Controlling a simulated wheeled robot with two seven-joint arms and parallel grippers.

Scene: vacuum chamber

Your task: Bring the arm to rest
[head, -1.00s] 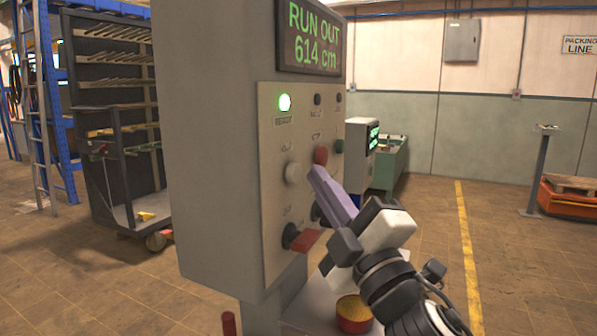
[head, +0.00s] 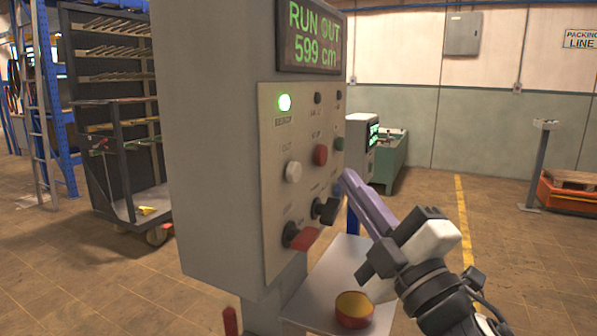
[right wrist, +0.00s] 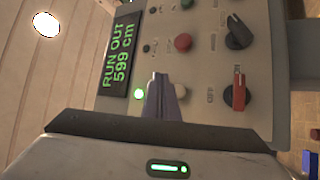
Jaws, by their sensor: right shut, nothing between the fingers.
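My right gripper (head: 366,205) is shut and empty, its purple-grey fingers together. In the head view it is in front of the lower right edge of the control panel (head: 270,200), apart from it as far as I can tell. The fingers also show in the right wrist view (right wrist: 160,98), pointing at the panel, with the white button partly behind them. The panel has a lit green lamp (head: 285,102), a white button (head: 293,172), a red button (head: 320,155), a black knob (head: 325,210) and a red-handled switch (head: 304,239). The display (head: 312,40) reads RUN OUT 599 cm. My left gripper is not in view.
A cart rack (head: 113,150) stands at the left. The floor to the right, around the yellow line (head: 464,225), is open.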

